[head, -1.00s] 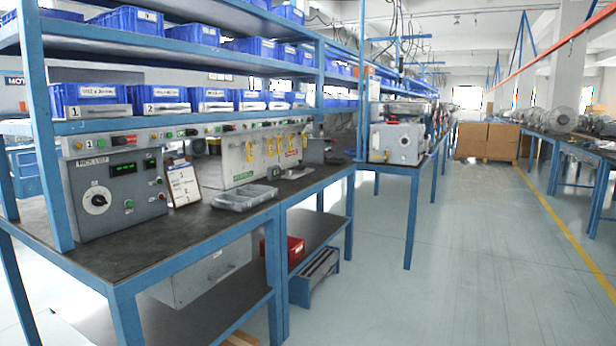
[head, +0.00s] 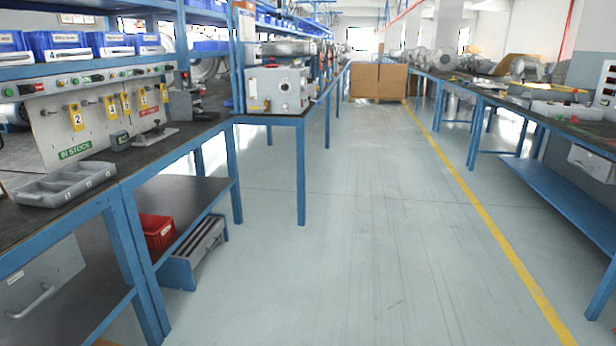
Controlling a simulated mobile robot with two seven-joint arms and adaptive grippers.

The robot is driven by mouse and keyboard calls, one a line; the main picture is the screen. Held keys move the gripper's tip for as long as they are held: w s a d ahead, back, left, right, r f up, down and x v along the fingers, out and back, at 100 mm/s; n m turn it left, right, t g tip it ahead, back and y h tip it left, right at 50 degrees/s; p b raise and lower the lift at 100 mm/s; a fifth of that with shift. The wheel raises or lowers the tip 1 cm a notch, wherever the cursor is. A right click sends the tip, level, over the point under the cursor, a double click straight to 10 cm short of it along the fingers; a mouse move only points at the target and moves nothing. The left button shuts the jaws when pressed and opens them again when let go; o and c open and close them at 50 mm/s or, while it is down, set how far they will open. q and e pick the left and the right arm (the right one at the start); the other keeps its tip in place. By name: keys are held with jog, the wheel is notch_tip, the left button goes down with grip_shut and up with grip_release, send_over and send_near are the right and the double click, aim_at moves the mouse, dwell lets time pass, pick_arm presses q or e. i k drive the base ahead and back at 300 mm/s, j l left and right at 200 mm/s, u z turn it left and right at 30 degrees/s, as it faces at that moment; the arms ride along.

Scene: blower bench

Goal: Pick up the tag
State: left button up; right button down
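Several yellow tags hang in a row on a pale board at the back of the left bench. The tag marked 2 (head: 76,117) hangs at the left of the row. Another yellow tag (head: 111,107) hangs to its right, with more tags (head: 143,97) further along. A green "IN STOCK" label (head: 75,151) is at the board's lower left and a red label is at its upper right. Which tag the task means I cannot tell. Neither of my grippers shows in the head view.
A grey divided tray (head: 62,186) sits on the left bench's front edge. A red bin (head: 157,232) is on its lower shelf, with a grey-blue step stool (head: 195,252) on the floor. The aisle (head: 340,240) is open; another bench (head: 540,110) lines the right.

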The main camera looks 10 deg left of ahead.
aim_at(144, 105)
jog(key=i+z, duration=0.2)
jog(key=i, duration=1.45)
